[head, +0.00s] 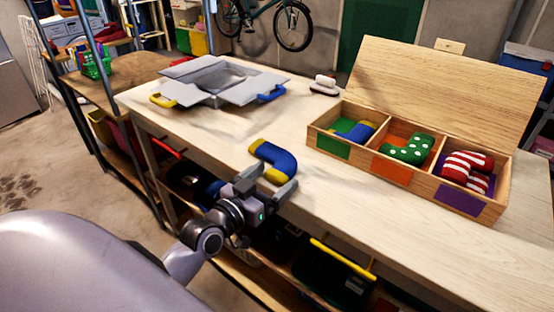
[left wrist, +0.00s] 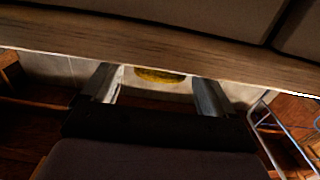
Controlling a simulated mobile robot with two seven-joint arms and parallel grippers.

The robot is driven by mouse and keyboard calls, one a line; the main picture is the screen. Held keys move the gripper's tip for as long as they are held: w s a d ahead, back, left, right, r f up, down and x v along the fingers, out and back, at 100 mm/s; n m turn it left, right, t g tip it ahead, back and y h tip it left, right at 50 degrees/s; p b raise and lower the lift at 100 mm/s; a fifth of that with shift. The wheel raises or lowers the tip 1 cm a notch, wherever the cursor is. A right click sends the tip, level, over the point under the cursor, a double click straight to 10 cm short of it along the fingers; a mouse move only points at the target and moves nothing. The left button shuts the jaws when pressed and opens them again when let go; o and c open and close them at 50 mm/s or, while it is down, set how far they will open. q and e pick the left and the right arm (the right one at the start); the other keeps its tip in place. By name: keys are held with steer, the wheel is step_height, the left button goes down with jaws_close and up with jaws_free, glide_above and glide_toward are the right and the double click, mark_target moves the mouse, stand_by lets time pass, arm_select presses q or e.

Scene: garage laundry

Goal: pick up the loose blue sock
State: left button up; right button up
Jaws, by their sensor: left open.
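The loose blue sock (head: 278,158) with yellow ends lies on the pale wooden workbench, near its front edge. My left gripper (head: 266,185) is at the bench's front edge, its fingers apart at the sock's near end. It is open and holds nothing. In the left wrist view the two fingers (left wrist: 157,88) stand apart, with a yellow patch (left wrist: 158,75) between them; I cannot tell whether it is the sock. My right gripper is not in view.
A wooden box (head: 395,172) with an open lid stands at the right, with socks in its three compartments: blue-yellow, green dotted and red-white striped. A grey open container (head: 215,82) with yellow and blue handles is at the back left. Bench (head: 205,128) around the sock is clear.

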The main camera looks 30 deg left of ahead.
arm_select(q)
steer(key=shift+w+d, duration=0.1)
steer(key=shift+w, duration=0.9)
steer(key=c, duration=1.1)
steer(key=shift+o, duration=0.2)
